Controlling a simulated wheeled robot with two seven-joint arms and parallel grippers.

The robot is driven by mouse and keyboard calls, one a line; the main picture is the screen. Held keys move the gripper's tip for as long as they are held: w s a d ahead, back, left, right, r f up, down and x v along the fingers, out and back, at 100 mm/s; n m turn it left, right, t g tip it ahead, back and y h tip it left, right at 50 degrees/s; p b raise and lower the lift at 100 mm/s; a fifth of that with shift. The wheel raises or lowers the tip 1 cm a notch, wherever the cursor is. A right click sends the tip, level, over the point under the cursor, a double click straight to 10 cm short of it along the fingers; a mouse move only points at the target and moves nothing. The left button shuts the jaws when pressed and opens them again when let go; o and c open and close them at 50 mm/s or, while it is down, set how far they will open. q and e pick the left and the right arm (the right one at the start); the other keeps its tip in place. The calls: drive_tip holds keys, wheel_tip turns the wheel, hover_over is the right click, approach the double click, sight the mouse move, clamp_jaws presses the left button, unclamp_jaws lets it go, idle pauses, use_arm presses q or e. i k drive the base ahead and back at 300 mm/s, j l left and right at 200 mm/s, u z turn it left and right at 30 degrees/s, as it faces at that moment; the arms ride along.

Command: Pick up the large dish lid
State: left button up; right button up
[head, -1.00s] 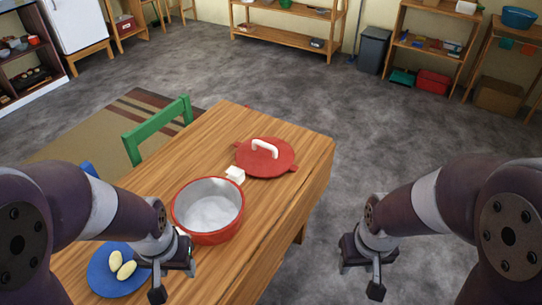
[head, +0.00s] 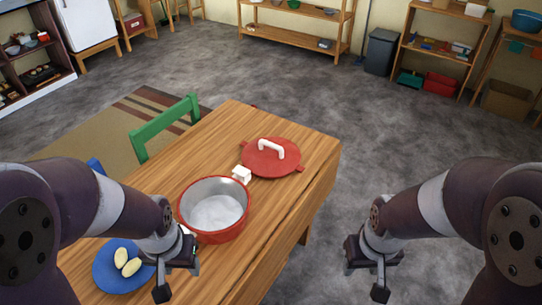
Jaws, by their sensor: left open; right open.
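The large dish lid (head: 284,163) is red and round with a white arched handle (head: 271,148) and small side tabs. It lies flat on the wooden table near the far right part. My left gripper (head: 177,282) is open and empty, over the near part of the table beside the blue plate, well short of the lid. My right gripper (head: 367,285) is open and empty over the floor, to the right of the table and nearer than the lid.
On the wooden table (head: 240,118), a red pot (head: 216,237) stands between my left gripper and the lid. A white block (head: 242,174) touches or nearly touches the lid. A blue plate (head: 108,283) holds yellow pieces. A green chair (head: 165,124) is at the table's far left side. Floor right of the table is clear.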

sight(269, 157)
drive_tip(key=i+l+u, duration=0.1)
drive_tip(key=u, duration=1.25)
drive_tip(key=l+u, duration=1)
drive_tip(key=l, duration=0.15)
drive_tip(key=k+l+u, duration=0.1)
drive_tip(key=l+u, duration=0.4)
drive_tip(key=k+l, duration=0.15)
drive_tip(key=l, duration=0.25)
drive_tip(key=k+l, duration=0.15)
drive_tip(key=l, duration=0.2)
drive_tip(key=k+l+u, duration=0.1)
drive_tip(key=l, duration=0.3)
drive_tip(key=k+l, duration=0.2)
drive_tip(key=l, duration=0.2)
